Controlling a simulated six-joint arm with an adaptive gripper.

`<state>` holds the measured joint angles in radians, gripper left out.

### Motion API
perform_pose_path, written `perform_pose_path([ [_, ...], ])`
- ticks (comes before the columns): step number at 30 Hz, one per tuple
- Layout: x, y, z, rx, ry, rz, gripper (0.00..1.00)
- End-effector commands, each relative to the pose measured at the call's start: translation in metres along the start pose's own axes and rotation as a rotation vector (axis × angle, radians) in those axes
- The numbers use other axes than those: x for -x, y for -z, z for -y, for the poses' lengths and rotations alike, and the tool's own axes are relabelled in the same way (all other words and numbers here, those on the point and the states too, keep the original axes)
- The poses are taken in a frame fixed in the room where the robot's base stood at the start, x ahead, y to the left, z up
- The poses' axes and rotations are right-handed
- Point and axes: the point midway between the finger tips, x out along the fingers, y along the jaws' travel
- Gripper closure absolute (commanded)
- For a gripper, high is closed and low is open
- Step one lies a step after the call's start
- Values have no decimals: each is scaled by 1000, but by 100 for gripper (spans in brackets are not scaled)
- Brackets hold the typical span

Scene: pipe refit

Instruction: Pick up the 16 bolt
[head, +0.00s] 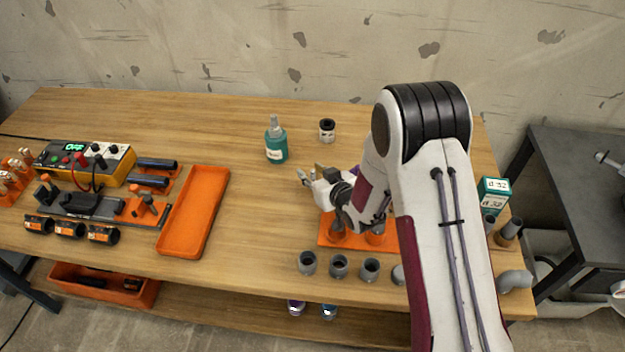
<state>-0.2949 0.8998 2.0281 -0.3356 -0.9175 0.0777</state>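My gripper (308,179) is above the middle of the wooden table, left of my arm's bulky links. It points left, and its fingers are too small to tell whether they are open or shut. I cannot make out a bolt marked 16 in this view. An orange base (328,241) with orange round parts on it lies below my gripper's wrist, partly hidden by my arm. A small brownish thing and a purple thing show just behind the wrist, mostly covered.
A teal bottle (276,146) and a small dark-and-white jar (327,130) stand behind my gripper. Grey pipe sockets (339,266) line the front edge. An empty orange tray (193,212) lies left, beside a yellow meter (80,162).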

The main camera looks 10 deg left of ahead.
Motion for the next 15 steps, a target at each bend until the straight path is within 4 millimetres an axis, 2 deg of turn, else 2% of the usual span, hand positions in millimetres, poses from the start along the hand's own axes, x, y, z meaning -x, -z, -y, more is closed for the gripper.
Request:
perform_pose_path([
  [5, 0, 0, 0, 0, 0, 0, 71],
  [8, 0, 0, 0, 0, 0, 0, 97],
  [9, 0, 0, 0, 0, 0, 0, 100],
  [15, 0, 0, 0, 0, 0, -1, 100],
])
